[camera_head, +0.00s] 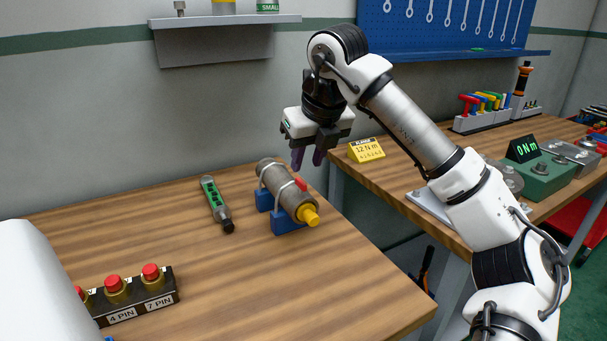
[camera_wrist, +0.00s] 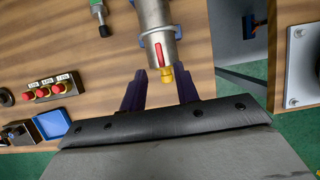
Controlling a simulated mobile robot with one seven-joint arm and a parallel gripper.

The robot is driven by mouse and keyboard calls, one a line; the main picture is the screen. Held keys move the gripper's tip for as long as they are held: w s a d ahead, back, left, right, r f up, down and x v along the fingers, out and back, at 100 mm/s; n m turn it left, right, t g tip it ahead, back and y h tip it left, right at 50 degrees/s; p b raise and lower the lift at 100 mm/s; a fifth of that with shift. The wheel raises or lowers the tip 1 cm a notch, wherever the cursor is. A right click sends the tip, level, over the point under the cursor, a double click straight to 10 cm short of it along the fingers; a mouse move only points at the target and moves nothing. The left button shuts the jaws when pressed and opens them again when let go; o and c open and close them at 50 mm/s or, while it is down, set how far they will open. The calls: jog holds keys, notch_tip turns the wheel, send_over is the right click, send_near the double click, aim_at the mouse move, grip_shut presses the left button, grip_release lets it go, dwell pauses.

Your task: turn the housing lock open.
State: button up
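The housing (camera_head: 283,186) is a grey metal cylinder lying in blue cradles (camera_head: 288,222) on the wooden table, with a yellow end piece (camera_head: 309,215). A red lock lever (camera_head: 301,184) sits on its side near the yellow end. In the wrist view the housing (camera_wrist: 156,20) is at the top centre, with the red lever (camera_wrist: 159,53) lying along its length and the yellow end (camera_wrist: 168,76) towards my gripper. My gripper (camera_head: 308,160) is above the housing's far right side, apart from it. Its dark purple fingers (camera_wrist: 160,86) are spread with nothing between them.
A green and grey tool (camera_head: 215,203) lies left of the housing. A block of red-topped pin connectors (camera_head: 134,287) stands at the front left. A gap separates the benches.

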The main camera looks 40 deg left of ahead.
aim_at(301, 181)
jog(key=shift+x, duration=2.7)
jog(key=shift+a, duration=0.1)
grip_shut()
